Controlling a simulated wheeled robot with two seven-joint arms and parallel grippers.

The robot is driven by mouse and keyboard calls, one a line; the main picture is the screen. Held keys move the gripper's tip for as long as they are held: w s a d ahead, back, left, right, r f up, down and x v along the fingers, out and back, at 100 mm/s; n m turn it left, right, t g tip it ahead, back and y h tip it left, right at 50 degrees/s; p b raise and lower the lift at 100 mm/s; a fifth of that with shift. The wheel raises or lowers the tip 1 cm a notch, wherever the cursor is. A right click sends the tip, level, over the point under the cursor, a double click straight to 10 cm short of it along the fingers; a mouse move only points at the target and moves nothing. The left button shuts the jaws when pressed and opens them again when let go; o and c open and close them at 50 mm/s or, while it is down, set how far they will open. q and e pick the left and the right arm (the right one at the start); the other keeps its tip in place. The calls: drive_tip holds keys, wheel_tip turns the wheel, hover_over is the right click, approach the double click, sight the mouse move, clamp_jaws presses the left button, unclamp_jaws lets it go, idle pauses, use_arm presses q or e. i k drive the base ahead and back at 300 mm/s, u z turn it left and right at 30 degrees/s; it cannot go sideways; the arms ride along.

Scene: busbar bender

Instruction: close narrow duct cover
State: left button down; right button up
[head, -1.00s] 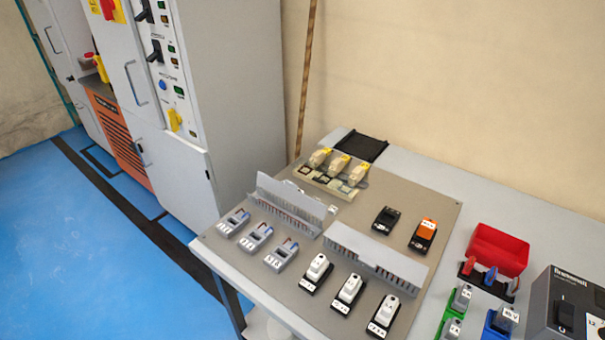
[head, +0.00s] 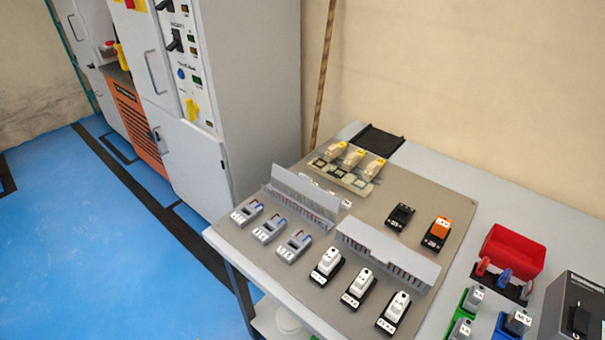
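Two grey slotted wiring ducts stand on the grey mounting panel (head: 300,255) on the table. The left duct's raised cover (head: 305,194) is a light grey plate tilted up along the duct, with the slotted comb showing below it. The right duct's cover (head: 375,240) is also a tilted plate above a slotted comb, and it looks somewhat longer. I cannot tell for certain from this view which duct is the narrow one. Neither of my grippers is in view.
Grey modules (head: 268,230) and white-topped switches (head: 360,286) sit in front of the ducts. Cream relays (head: 353,159), a black block (head: 400,217) and an orange block (head: 437,232) sit behind. A red bin (head: 515,252) and grey box (head: 575,315) stand right; a cabinet (head: 205,190) stands left.

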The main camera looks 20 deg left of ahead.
sight(301, 183)
drive_tip(key=k, duration=0.5)
drive_tip(key=u, duration=2.1)
drive_tip(key=i, duration=2.3)
drive_tip(key=z, duration=4.15)
